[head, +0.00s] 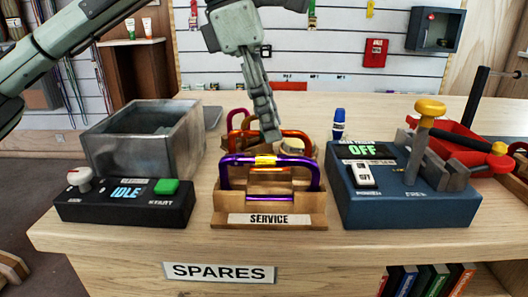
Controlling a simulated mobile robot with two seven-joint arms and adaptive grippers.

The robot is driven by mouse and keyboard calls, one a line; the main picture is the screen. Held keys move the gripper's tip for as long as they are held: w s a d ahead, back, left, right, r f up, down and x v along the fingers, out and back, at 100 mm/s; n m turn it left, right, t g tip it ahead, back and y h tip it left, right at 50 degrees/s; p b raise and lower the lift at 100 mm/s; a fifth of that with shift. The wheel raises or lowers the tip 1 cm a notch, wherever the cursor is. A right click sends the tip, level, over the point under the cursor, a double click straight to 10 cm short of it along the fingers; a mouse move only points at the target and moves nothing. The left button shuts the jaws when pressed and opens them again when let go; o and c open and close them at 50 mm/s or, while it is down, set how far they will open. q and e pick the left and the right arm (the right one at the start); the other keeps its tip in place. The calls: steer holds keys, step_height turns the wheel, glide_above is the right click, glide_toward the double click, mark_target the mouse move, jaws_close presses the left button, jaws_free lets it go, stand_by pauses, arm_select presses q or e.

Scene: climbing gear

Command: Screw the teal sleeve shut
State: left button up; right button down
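A wooden rack (228,207) labelled SERVICE holds several carabiners upright in a row. The front one is a purple carabiner (224,172) with a yellow sleeve (266,160). Behind it stands an orange-red carabiner (306,140), and farther back a magenta carabiner (231,117). I see no teal sleeve; the rear carabiners are partly hidden by my gripper and the front carabiner. My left gripper (271,137) points down from above, its fingertips at the top of the orange-red carabiner. The fingers overlap from this side, so their opening and any grip are unclear. My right gripper is not visible.
A grey metal bin (177,141) and a black IDLE box (124,214) stand left of the rack. A blue OFF tester (405,211) with a yellow-knobbed lever stands right, with a blue marker (338,125) behind. A red tray (458,151) is at far right.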

arm_select(q)
steer(key=shift+w, duration=0.35)
steer(key=shift+f, duration=0.2)
steer(key=shift+f+b, duration=0.8)
steer(key=shift+f, duration=0.45)
steer(key=shift+s+b, duration=0.35)
steer(key=shift+s, duration=0.4)
steer(key=shift+r+p, duration=1.15)
steer(key=shift+r, duration=0.35)
